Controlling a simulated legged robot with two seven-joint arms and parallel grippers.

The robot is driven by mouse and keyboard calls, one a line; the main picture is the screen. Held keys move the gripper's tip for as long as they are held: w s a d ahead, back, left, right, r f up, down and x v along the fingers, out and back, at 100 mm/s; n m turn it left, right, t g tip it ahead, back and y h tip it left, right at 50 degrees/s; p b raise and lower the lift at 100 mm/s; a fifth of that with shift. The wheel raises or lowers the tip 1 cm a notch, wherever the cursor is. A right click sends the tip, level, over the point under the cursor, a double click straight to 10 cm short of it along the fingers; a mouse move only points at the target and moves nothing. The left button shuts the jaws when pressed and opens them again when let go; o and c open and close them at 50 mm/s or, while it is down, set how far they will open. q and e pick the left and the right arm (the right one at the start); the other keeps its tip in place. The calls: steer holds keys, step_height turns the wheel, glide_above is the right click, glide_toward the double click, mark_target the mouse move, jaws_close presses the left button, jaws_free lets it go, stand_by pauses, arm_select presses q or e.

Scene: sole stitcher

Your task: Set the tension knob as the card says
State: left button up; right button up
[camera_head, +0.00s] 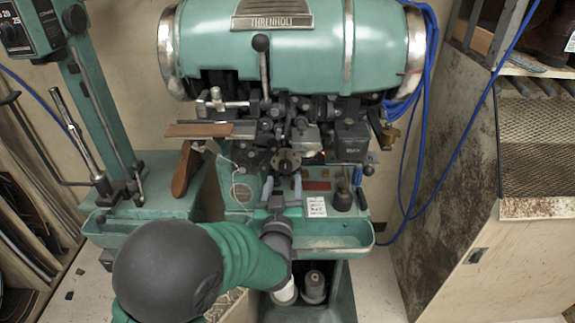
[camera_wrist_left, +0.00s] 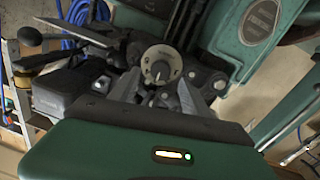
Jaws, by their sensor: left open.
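The tension knob (camera_head: 287,160) appears as a small round dial low on the green sole stitcher. In the left wrist view the knob (camera_wrist_left: 160,65) shows a pale round face with a dark centre; its setting is too small to read. My left gripper (camera_head: 282,184) is open, with its fingers pointing up towards the knob, just below it in the head view. In the wrist view the fingers (camera_wrist_left: 159,84) flank the knob's lower side, apart from each other; I cannot tell whether they touch it. A white card (camera_head: 316,207) sits right of the gripper, its text unreadable. My right gripper is out of view.
The stitcher's green body (camera_head: 285,48) overhangs the knob. A dark lever with a ball top (camera_head: 261,44) stands above. A dark pot (camera_head: 343,196) stands right of the card. A green tray (camera_head: 335,235) runs below. Blue cable (camera_head: 412,130) hangs at the right.

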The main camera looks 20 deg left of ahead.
mark_target(285, 169)
arm_select(q)
steer(key=w, duration=0.1)
steer(key=w+a, duration=0.1)
steer(key=w, duration=0.1)
steer(key=w+a, duration=0.1)
steer(key=shift+w+a+f, duration=0.1)
steer(key=shift+w+a, duration=0.05)
steer(key=shift+w, duration=0.15)
steer(key=shift+w+d, duration=0.2)
steer(key=shift+d+r, duration=0.2)
steer(key=shift+d, duration=0.55)
steer(key=shift+c, duration=0.3)
steer(key=shift+a+f, duration=0.1)
steer(key=shift+a, duration=0.55)
steer(key=c, duration=0.9)
jaws_close()
steer(key=shift+d, duration=0.25)
